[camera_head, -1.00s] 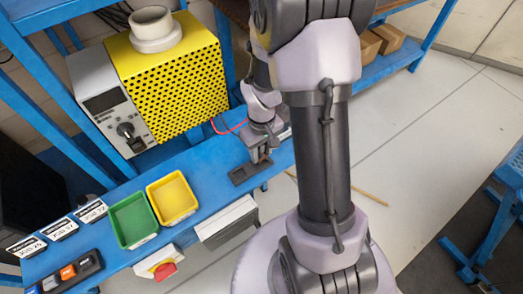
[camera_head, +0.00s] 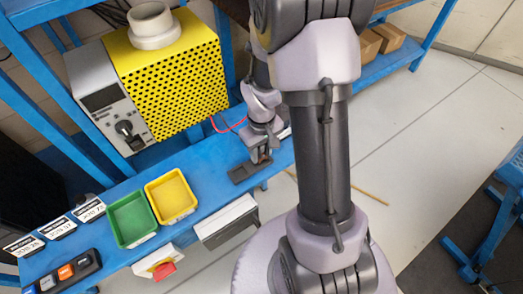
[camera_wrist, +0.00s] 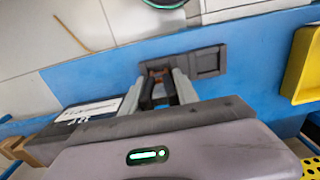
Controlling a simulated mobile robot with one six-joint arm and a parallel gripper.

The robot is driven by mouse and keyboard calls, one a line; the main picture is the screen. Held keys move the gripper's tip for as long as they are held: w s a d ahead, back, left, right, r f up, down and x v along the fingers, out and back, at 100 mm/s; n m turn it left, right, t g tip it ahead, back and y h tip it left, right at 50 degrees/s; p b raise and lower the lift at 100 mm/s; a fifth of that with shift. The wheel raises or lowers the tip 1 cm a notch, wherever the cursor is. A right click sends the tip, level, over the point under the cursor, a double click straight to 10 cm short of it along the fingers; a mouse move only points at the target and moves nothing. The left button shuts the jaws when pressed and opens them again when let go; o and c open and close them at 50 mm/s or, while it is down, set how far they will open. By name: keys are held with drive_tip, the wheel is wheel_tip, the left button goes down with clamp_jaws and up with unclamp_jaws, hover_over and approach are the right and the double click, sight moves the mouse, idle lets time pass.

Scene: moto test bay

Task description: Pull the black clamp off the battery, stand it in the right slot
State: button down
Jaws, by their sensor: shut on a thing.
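My gripper (camera_wrist: 165,92) is shut on the black clamp (camera_wrist: 160,94), whose dark body shows between the two grey fingers in the wrist view, with a brownish part at its far end. The clamp is over the left end of the dark grey slot holder (camera_wrist: 209,61) in that view; the holder's other slot looks empty. In the head view my gripper (camera_head: 261,157) is over the right end of the holder (camera_head: 240,175). Whether the clamp touches the slot floor is hidden. A dark box with a white top, perhaps the battery (camera_wrist: 91,109), lies left of my gripper in the wrist view.
Green (camera_head: 131,219) and yellow (camera_head: 171,198) trays stand on the blue bench left of the holder. A yellow perforated machine (camera_head: 178,80) stands behind, with a red cable (camera_head: 229,128) near my wrist. My arm hides the bench's right part.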

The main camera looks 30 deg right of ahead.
drive_tip(key=shift+f+b, duration=0.45)
drive_tip(key=shift+f, duration=0.1)
drive_tip(key=c, duration=0.8)
unclamp_jaws()
drive_tip(key=shift+c, duration=0.2)
wheel_tip(320, 180, up, 18)
drive_tip(key=p, duration=0.7)
drive_tip(key=shift+f+p, duration=0.25)
drive_tip(key=shift+p, duration=0.1)
